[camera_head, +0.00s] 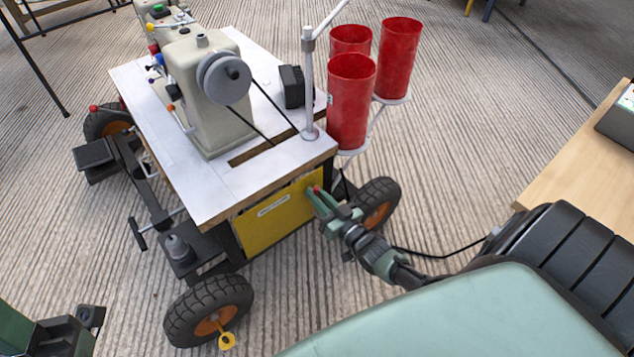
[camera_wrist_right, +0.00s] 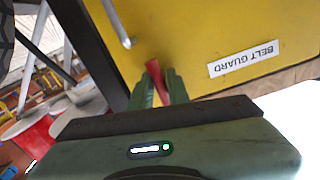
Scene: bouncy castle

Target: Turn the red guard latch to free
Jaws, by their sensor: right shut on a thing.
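The red guard latch (camera_wrist_right: 156,80) sits on the yellow belt guard panel (camera_head: 281,211), under the white tabletop of the sewing machine cart. My right gripper (camera_head: 318,196) is at the panel's right upper part, shut on the red latch; in the wrist view the latch shows between its fingers (camera_wrist_right: 160,88). The panel (camera_wrist_right: 195,35) carries a white label (camera_wrist_right: 243,58) reading "BELT GUARD". The latch's far end is partly hidden by the fingers. Part of my left arm shows at the lower left of the head view; its fingertips are not clearly visible.
The cart's white tabletop (camera_head: 255,183) bears a sewing machine (camera_head: 208,115). Red cups (camera_head: 350,100) stand at its right corner beside a metal post. A wheel (camera_head: 375,205) is close behind my right gripper. A wooden table (camera_head: 590,150) is at the right.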

